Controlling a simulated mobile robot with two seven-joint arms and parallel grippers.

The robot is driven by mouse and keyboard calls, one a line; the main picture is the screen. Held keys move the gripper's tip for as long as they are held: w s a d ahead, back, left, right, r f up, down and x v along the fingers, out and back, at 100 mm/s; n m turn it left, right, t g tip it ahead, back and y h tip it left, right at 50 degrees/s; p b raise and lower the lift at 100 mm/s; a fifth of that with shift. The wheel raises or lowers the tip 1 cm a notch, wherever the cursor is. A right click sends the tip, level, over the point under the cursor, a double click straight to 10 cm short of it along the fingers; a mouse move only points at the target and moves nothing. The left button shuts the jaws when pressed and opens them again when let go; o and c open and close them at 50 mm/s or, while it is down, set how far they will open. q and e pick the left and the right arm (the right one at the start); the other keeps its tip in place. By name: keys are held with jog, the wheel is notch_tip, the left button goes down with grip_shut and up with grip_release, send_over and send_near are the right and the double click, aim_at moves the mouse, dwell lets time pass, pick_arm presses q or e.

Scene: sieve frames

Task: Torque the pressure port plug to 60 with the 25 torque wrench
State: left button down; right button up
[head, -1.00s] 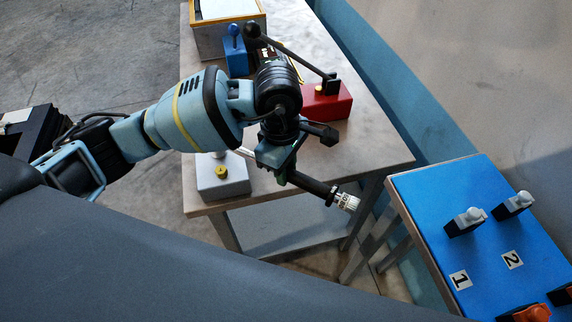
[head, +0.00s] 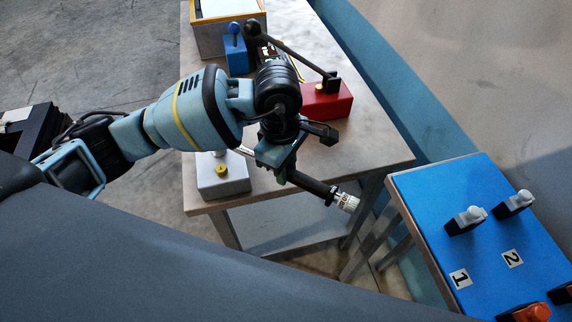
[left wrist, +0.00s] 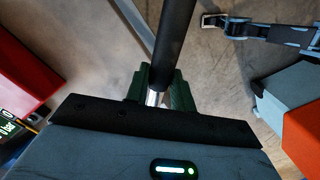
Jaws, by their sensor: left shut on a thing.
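My left gripper (head: 284,172) is shut on the torque wrench (head: 312,184), above the near edge of the table. The wrench has a dark handle and a white, marked end (head: 347,202) that sticks out past the table edge. In the left wrist view, the green fingers (left wrist: 160,92) close around a silver part of the wrench (left wrist: 172,40). A grey block with a yellow knob (head: 221,171) stands on the table to the left of the gripper. I cannot tell which part is the pressure port plug, or read the wrench's marking. My right gripper is not in view.
Behind the gripper stand a red block (head: 330,105) with a black lever, a blue block (head: 236,57) and a wooden-edged box (head: 207,40). A blue panel (head: 432,190) numbered 1 and 2, with grey and orange handles, is at the right, across a gap.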

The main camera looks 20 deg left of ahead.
pick_arm(q)
jog(key=shift+s, duration=0.2)
jog(key=shift+s+a+m, duration=0.15)
jog(key=shift+s+m, duration=0.15)
jog(key=shift+s, duration=0.05)
jog(key=shift+s+a+m, duration=0.1)
jog(key=shift+s+m, duration=0.2)
jog(key=shift+s, duration=0.05)
jog(key=shift+s+a+m, duration=0.2)
jog(key=shift+s+m, duration=0.1)
jog(key=shift+s, duration=0.3)
jog(key=shift+s+a+m, duration=0.2)
jog(key=shift+s+m, duration=0.1)
jog(key=shift+s, duration=0.05)
dwell(0.6)
jog(key=shift+s+a, duration=0.15)
jog(key=shift+s, duration=0.15)
jog(key=shift+m, duration=0.3)
jog(key=shift+s+a+r, duration=0.1)
jog(key=shift+s+a, duration=0.1)
jog(key=shift+s, duration=0.1)
